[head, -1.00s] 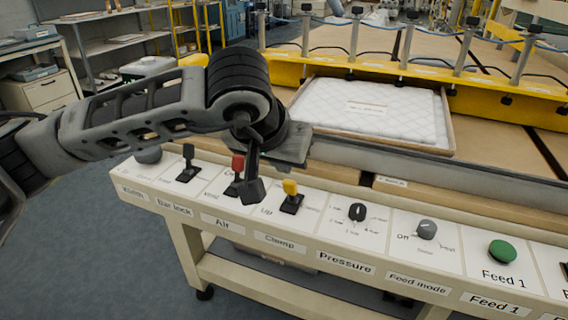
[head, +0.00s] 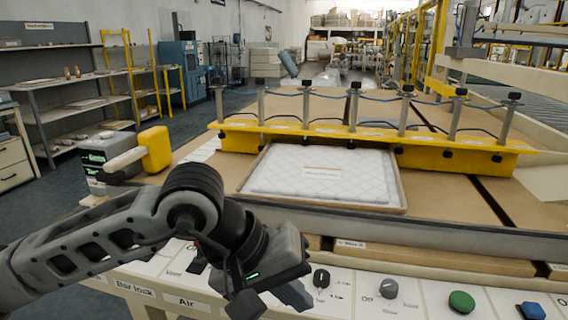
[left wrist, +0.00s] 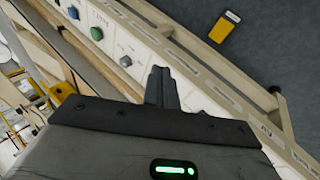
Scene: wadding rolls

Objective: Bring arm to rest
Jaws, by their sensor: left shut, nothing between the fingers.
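My left arm comes in from the left in the head view, and my left gripper (head: 250,302) hangs over the control panel (head: 430,297), near the Air and Clamp part of it. In the left wrist view the left gripper's fingers (left wrist: 162,88) are together with nothing between them, above the panel's edge. My arm hides several of the panel's switches. It cannot be told whether the fingers touch the panel. My right gripper is in neither view.
Knobs, a green button (head: 461,301) and a blue button (head: 532,311) stand on the panel. A yellow item (left wrist: 224,27) lies on the floor.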

